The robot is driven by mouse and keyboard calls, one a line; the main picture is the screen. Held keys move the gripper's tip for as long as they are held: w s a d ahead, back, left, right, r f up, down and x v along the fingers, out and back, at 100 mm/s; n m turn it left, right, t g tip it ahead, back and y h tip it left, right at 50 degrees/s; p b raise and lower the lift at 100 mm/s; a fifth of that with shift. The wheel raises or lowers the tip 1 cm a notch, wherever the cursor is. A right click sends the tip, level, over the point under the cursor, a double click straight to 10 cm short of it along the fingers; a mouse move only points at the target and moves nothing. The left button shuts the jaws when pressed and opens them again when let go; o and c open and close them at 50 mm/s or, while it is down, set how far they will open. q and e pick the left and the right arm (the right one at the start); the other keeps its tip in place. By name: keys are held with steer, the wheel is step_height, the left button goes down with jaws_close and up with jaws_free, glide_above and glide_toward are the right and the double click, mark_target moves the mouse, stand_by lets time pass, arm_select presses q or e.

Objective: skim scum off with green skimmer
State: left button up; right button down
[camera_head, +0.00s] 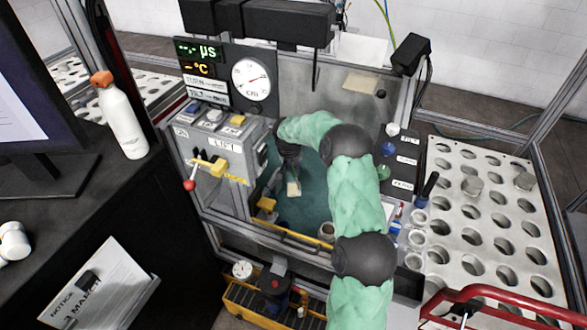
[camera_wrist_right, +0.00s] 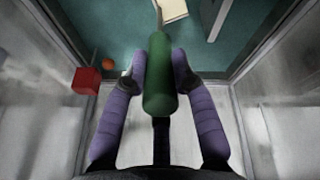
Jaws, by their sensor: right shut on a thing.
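My right gripper (camera_wrist_right: 159,70) is shut on the green handle of the green skimmer (camera_wrist_right: 159,90), with one purple finger on each side. The skimmer's thin shaft runs forward to a pale flat head, partly cut off at the top of the wrist view. In the head view my right gripper (camera_head: 289,152) is inside the tank, and the pale skimmer head (camera_head: 293,189) shows below it over the teal tank area (camera_head: 312,195). The handle is hidden there. I cannot make out any scum clearly. My left gripper is not in view.
A red cube (camera_wrist_right: 87,82) and an orange ball (camera_wrist_right: 108,63) are left of the handle. Tank walls stand close on both sides. A grey control panel (camera_head: 225,160) with a red-knobbed lever is left of the tank, and a holed white rack (camera_head: 497,200) is right.

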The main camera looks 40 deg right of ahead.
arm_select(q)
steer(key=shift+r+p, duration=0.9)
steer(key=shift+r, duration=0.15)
arm_select(e)
steer(key=shift+r, duration=2.05)
